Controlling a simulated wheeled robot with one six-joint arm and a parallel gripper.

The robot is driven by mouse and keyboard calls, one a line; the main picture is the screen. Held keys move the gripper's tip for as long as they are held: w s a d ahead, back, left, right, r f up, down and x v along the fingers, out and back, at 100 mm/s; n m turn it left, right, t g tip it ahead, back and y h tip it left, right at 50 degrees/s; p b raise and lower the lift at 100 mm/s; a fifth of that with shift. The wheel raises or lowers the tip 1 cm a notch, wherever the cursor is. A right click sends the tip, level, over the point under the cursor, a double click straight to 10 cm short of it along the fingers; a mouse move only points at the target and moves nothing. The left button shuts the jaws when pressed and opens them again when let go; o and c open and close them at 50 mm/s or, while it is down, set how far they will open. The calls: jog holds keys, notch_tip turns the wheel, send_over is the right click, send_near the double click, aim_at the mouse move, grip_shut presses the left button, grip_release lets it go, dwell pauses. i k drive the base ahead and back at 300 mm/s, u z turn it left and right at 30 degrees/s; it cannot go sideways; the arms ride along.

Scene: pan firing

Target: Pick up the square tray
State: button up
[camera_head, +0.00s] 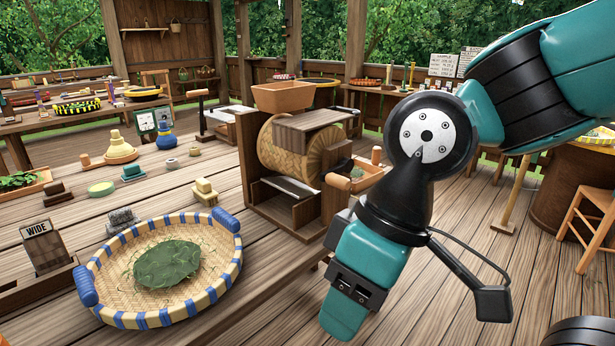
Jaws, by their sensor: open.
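No plainly square tray stands out. A round woven tray (110,262) with blue-and-cream rim bands and two blue handles sits on the near table, holding a heap of green leaves (168,264). A small straight-sided wooden tray (38,186) with greens is at the left edge, cut off by the picture. My gripper (346,316) hangs pointing down at the table's right side, right of the round tray and apart from it. It is open and seen from behind, with its fingertips hard to make out. Nothing shows held in it.
A wooden machine (290,190) with a woven drum and an orange-brown hopper stands behind my gripper. A block marked WIDE (46,246) is left of the round tray. Small pots and blocks lie behind it. A wooden stool (590,215) stands at right on the plank floor.

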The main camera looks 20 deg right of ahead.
aim_at(364, 175)
jog(key=u, duration=0.15)
jog(key=i, duration=0.7)
jog(key=z, duration=1.1)
jog(key=i, duration=0.5)
jog(key=z, duration=0.05)
